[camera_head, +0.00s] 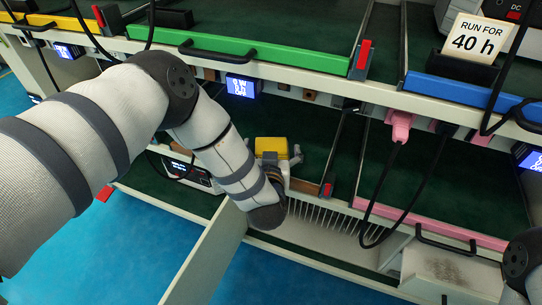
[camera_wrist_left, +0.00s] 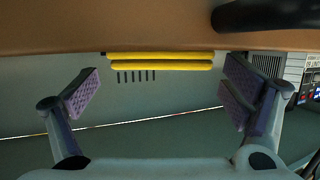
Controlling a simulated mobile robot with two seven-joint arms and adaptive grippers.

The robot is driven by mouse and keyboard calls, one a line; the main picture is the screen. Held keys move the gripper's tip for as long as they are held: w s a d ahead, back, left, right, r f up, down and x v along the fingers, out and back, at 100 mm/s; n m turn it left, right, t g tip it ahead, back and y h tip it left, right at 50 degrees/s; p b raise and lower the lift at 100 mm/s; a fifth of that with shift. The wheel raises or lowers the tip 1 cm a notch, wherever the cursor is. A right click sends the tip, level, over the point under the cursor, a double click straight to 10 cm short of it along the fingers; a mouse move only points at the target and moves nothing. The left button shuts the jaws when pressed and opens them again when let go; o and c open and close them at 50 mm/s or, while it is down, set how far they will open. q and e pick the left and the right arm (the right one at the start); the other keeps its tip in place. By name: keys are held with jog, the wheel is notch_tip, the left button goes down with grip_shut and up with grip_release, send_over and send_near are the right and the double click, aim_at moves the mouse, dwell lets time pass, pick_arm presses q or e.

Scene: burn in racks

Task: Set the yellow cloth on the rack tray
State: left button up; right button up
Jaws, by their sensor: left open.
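The yellow cloth (camera_head: 272,146) shows in the head view as a small folded yellow block at the lower rack level, just beyond my left gripper. In the left wrist view the yellow cloth (camera_wrist_left: 160,62) shows as two stacked yellow layers ahead of the fingers, below a brown edge. My left gripper (camera_wrist_left: 162,97) is open, its purple-padded fingers wide apart with nothing between them. In the head view the forearm and wrist hide most of that gripper (camera_head: 285,163). A dark green rack tray (camera_head: 313,135) lies around it on the lower level. My right gripper is out of view.
The upper shelf carries green (camera_head: 260,54) and blue (camera_head: 465,92) front strips and a "RUN FOR 40 h" sign (camera_head: 479,40). A pink plug (camera_head: 400,124) and black cables hang at right. An open white panel (camera_head: 207,262) stands below my left wrist. Blue floor is clear in front.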

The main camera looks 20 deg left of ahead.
pick_arm(q)
jog(key=p+v, duration=0.2)
jog(key=v, duration=1)
jog(key=s+a+f+m+g+h, duration=0.1)
jog(key=s+f+m+g+h, duration=0.1)
jog(key=s+f+g, duration=0.55)
jog(key=s+a+f+m+g+h, duration=0.1)
jog(key=s+f+g+h, duration=0.1)
jog(key=s+f, duration=0.95)
jog(key=s+a+r+g, duration=0.2)
jog(key=s+g, duration=0.1)
jog(key=s, duration=0.7)
jog(key=s+a+r+g, duration=0.2)
jog(key=s+r+g, duration=0.1)
jog(key=s, duration=0.6)
jog(key=s+a+r+g, duration=0.2)
jog(key=s+g, duration=0.2)
jog(key=s, duration=0.6)
jog(key=shift+s+a+r, duration=0.25)
jog(key=shift+s+r, duration=0.05)
jog(key=shift+s, duration=0.05)
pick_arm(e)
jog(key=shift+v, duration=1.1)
